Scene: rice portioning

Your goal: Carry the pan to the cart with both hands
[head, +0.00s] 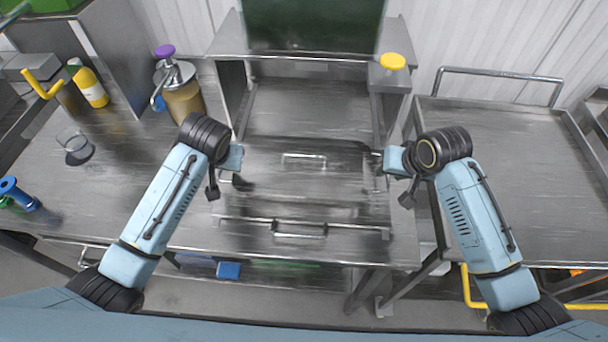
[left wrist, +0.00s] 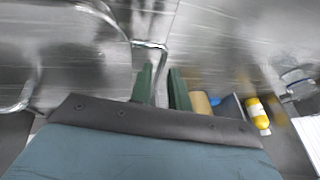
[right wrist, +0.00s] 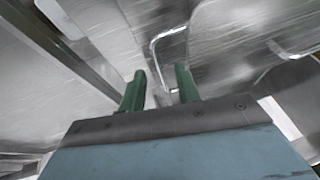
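The steel pan (head: 345,190) lies on the steel table in the middle of the head view, with a small handle (head: 303,158) on top. My left gripper (head: 238,160) is at its left side and my right gripper (head: 390,160) at its right side. In the left wrist view, a bent metal handle (left wrist: 149,44) runs down between the green fingers (left wrist: 161,85), which stand a little apart. In the right wrist view, a wire handle (right wrist: 154,50) reaches down between the fingers (right wrist: 161,80), which stand wider apart. Whether either touches its handle is hidden.
The steel cart (head: 510,150) with a rail stands on the right, its top bare. Left are a pump container (head: 182,100), a yellow bottle (head: 92,88) and a glass (head: 76,148). A second handle (head: 300,230) is near the table's front edge. A yellow-lidded item (head: 392,62) stands behind.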

